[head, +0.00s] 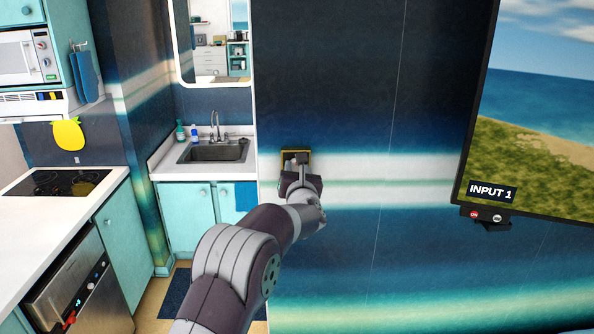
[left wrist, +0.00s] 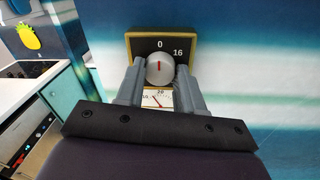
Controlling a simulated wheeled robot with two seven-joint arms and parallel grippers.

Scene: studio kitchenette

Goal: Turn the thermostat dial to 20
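The thermostat (left wrist: 188,42) is a dark panel with a yellow frame on the wall. In the head view the thermostat (head: 296,152) is mostly hidden behind my left gripper. Its round grey dial (left wrist: 160,72) has a red mark pointing up, towards the "0"; a "16" shows to the upper right. Below the dial is a white gauge (left wrist: 158,98) with a needle, partly covered by my gripper. My left gripper (head: 301,163) is at the thermostat, its fingers apart on either side of the dial; I cannot tell whether they touch it. My right gripper is out of view.
A large screen (head: 535,120) marked "INPUT 1" hangs on the wall at right. A sink (head: 213,152) and counter are at left, behind the wall's edge, with a stove (head: 57,182) further left. The wall between thermostat and screen is bare.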

